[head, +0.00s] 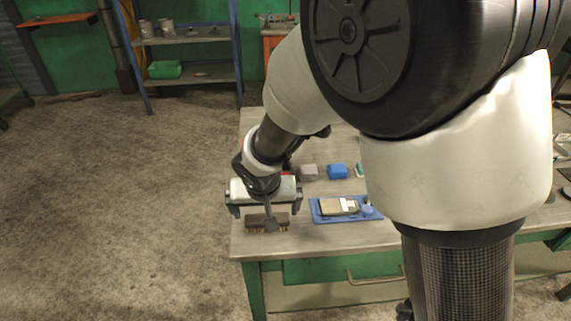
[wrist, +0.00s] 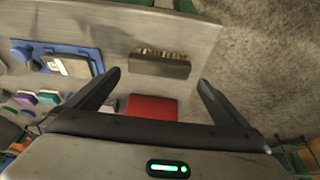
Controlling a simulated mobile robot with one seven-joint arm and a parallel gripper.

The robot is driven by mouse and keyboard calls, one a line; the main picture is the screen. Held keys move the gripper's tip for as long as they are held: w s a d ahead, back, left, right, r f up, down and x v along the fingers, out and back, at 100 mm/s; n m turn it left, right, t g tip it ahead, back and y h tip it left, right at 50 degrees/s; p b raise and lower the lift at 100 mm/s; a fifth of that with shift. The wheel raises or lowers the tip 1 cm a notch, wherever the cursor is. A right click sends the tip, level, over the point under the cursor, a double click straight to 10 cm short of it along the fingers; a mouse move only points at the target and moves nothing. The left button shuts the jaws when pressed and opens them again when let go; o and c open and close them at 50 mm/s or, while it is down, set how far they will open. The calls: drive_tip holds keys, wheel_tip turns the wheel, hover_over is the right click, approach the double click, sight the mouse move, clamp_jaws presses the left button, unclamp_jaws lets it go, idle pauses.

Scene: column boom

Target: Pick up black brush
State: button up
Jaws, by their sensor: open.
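The black brush (head: 256,224), a dark block with tan bristles along one side, lies on the workbench near its front left corner. In the wrist view the brush (wrist: 160,67) lies ahead of the fingertips, between their lines, with its bristles facing away from my gripper. My gripper (head: 266,210) is open and empty above the bench, close to the brush. In the wrist view the two fingers of my gripper (wrist: 160,79) are spread wider than the brush is long. Part of the brush is hidden behind my gripper in the head view.
A blue tray (head: 318,216) with a small boxy item is right of the brush. A grey block (head: 309,172) and a blue block (head: 337,171) stand farther back. A red object (wrist: 150,107) lies nearer my gripper's base. Shelving (head: 188,40) stands behind open floor.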

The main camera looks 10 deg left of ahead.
drive_tip(key=x, duration=0.6)
drive_tip(key=shift+d+f, duration=0.1)
drive_tip(key=shift+f, duration=0.15)
drive_tip(key=c, duration=0.8)
drive_tip(key=shift+r, duration=0.15)
wheel_tip(320, 180, up, 10)
drive_tip(key=shift+f+p, duration=0.1)
drive_tip(key=shift+p, duration=0.55)
